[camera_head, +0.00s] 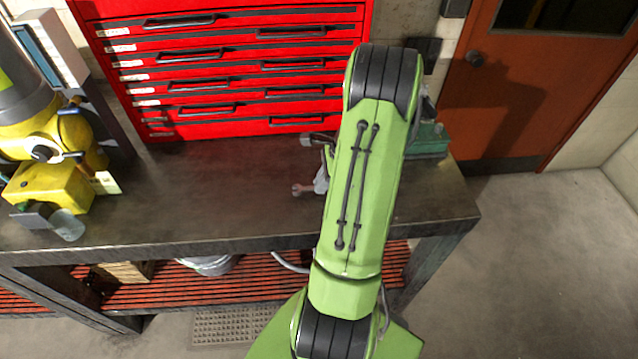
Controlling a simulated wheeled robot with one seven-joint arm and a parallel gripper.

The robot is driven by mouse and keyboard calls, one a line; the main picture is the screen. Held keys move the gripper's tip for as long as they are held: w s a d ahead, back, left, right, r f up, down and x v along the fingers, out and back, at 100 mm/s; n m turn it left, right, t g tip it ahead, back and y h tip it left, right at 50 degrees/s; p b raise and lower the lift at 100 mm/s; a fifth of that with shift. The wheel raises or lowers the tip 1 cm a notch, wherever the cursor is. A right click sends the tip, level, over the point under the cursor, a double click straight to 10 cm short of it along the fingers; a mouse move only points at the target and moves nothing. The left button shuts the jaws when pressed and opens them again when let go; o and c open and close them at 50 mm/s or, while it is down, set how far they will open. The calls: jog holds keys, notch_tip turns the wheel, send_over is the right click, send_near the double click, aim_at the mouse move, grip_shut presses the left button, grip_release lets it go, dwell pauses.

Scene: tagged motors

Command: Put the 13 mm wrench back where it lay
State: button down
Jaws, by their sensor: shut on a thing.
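My green arm reaches over the dark workbench (215,195) and hides most of what lies behind it. Only a small grey part of my gripper (321,179) shows at the arm's left edge, low over the bench. It is shut on a wrench (301,190), whose open-ended head sticks out to the left. The rest of this wrench is hidden, and no size mark can be read. A second metal tool end (308,140) shows a little farther back, partly behind my arm; I cannot tell what it is.
A red drawer cabinet (225,75) stands at the back of the bench. Yellow motor-like equipment (50,185) with a pale tag (105,183) and a clear jar (68,226) stand at the left. A green device (430,142) sits right of my arm. The bench's left middle is clear.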

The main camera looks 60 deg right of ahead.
jog(key=shift+s+a, duration=0.15)
jog(key=shift+s+a, duration=0.15)
jog(key=shift+s, duration=0.05)
jog(key=shift+s+a+f+b, duration=0.35)
jog(key=shift+a+f+b, duration=0.15)
jog(key=c, duration=1.1)
grip_release()
jog(key=shift+r, duration=0.1)
jog(key=p+v, duration=0.4)
jog(key=v, duration=1.1)
jog(key=shift+s+r, duration=0.25)
jog(key=shift+r, duration=0.05)
